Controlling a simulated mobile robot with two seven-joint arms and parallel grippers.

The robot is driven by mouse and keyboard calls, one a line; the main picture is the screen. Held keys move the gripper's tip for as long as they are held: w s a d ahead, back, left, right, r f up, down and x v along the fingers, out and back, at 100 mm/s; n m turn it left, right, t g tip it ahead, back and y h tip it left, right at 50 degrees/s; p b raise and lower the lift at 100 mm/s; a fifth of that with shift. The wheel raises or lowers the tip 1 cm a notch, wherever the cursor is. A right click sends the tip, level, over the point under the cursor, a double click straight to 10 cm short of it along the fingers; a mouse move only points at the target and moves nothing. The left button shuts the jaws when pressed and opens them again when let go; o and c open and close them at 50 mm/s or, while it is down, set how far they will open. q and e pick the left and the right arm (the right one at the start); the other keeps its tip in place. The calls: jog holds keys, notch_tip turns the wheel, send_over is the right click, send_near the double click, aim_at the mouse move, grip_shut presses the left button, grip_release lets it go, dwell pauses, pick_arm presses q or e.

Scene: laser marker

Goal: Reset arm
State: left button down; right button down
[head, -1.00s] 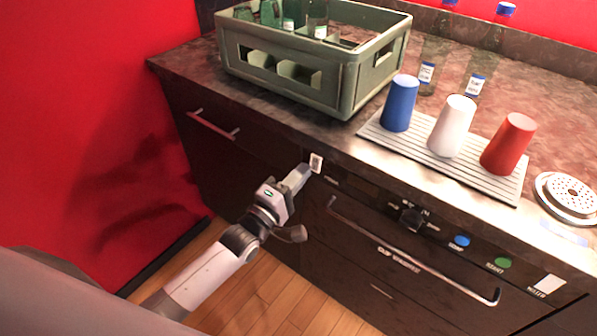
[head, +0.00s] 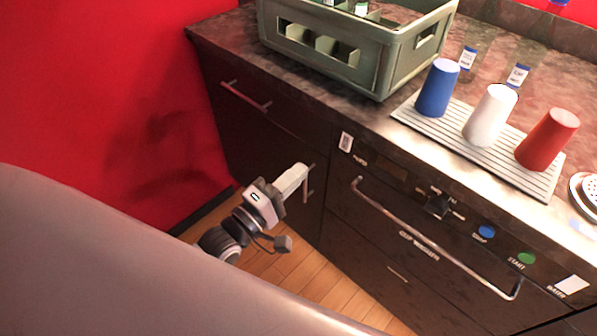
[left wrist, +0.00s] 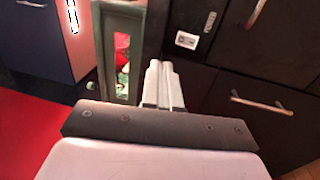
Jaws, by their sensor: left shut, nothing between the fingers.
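My left gripper (head: 292,180) is in the head view, low in front of the dark cabinet fronts (head: 260,130) and below the counter edge. Its light fingers are together and empty. In the left wrist view the two fingers (left wrist: 161,82) lie side by side, pointing toward dark cabinet fronts. In the head view the fingers overlap a small vertical cabinet handle (head: 310,182); I cannot tell whether they touch it. My right gripper is in neither view.
The counter holds a green crate (head: 372,70), and a ridged mat (head: 452,139) with blue (head: 438,88), white (head: 490,115) and red (head: 547,139) cups. A long oven-like handle (head: 430,245) juts out on the right. A red wall (head: 90,90) stands at the left.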

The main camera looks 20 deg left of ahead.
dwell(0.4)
pick_arm(q)
jog(key=s+a+f+m+g+y+p, duration=0.1)
jog(key=s+f+m+g+y, duration=0.3)
jog(key=s+f+m+g, duration=0.4)
jog(key=s+a+f+m, duration=0.1)
jog(key=s+f+m, duration=0.5)
jog(key=s+m, duration=0.1)
jog(key=shift+m+y, duration=0.3)
jog(key=shift+m, duration=0.4)
jog(key=shift+w, duration=0.1)
